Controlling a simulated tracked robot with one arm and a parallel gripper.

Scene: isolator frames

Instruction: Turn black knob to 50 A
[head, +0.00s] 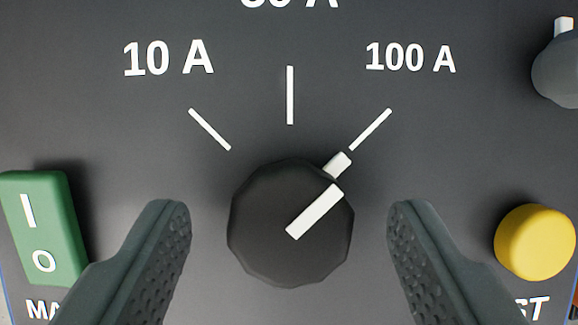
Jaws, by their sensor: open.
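The black knob (280,250) is in the middle of the head view on a dark grey panel. Its white pointer line (315,211) points up and right at the tick of the 100 A mark (410,58). The 10 A mark (168,59) is at upper left. A label at the top (290,4) above the upright middle tick (290,95) is cut off by the picture edge; only its lower part shows. My gripper (288,218) is open, with one finger on each side of the knob and a visible gap to it on both sides.
A green rocker switch (45,228) marked I and O is at the left, near my left finger. A yellow round button (535,242) is at the right, near my right finger. A grey knob (558,70) is partly cut off at upper right. The panel between the marks is clear.

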